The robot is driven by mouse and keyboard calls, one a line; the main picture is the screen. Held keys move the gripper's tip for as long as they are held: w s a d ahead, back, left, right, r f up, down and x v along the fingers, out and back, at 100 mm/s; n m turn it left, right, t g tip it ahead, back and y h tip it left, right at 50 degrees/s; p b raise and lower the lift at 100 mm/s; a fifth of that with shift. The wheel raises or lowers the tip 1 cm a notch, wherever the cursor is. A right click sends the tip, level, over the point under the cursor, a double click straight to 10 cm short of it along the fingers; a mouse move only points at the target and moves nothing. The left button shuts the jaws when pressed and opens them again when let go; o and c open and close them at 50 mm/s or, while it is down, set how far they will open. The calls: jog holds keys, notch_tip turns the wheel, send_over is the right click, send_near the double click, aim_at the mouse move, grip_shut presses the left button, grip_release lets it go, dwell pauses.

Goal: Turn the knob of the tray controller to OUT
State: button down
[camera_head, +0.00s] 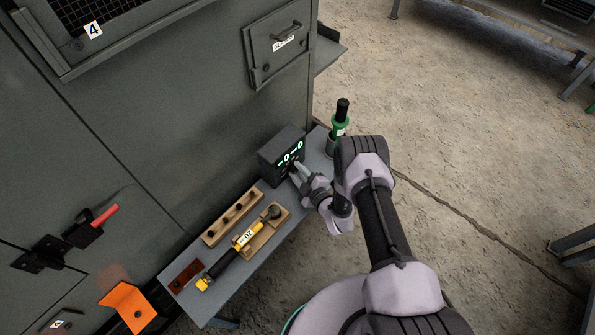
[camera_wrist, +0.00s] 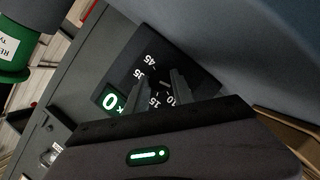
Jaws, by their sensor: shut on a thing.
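The controller, a dark box (camera_head: 272,152) with lit green digits, stands on the narrow grey shelf (camera_head: 312,178) beside the cabinet. My gripper (camera_head: 295,168) reaches its front face from the right. My gripper's two fingers (camera_wrist: 164,82) are shut on the small dark knob (camera_wrist: 165,84) at the middle of the ring. Most of the knob is hidden, and I cannot read its pointer or any OUT mark.
A green, black-topped tool (camera_head: 340,122) stands on the shelf behind my gripper. In front lie a wooden rack (camera_head: 230,218) and a yellow-and-black tool (camera_head: 232,259) on a wooden holder. The cabinet (camera_head: 170,110) walls off the left, with a red lever (camera_head: 104,216) and orange plate (camera_head: 127,304).

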jog(key=shift+n, duration=0.5)
jog(key=shift+t, duration=0.4)
jog(key=c, duration=1.1)
grip_release()
jog(key=shift+s, duration=0.1)
jog(key=p+v, duration=0.7)
jog(key=v, duration=1)
jog(key=shift+s+d, duration=0.1)
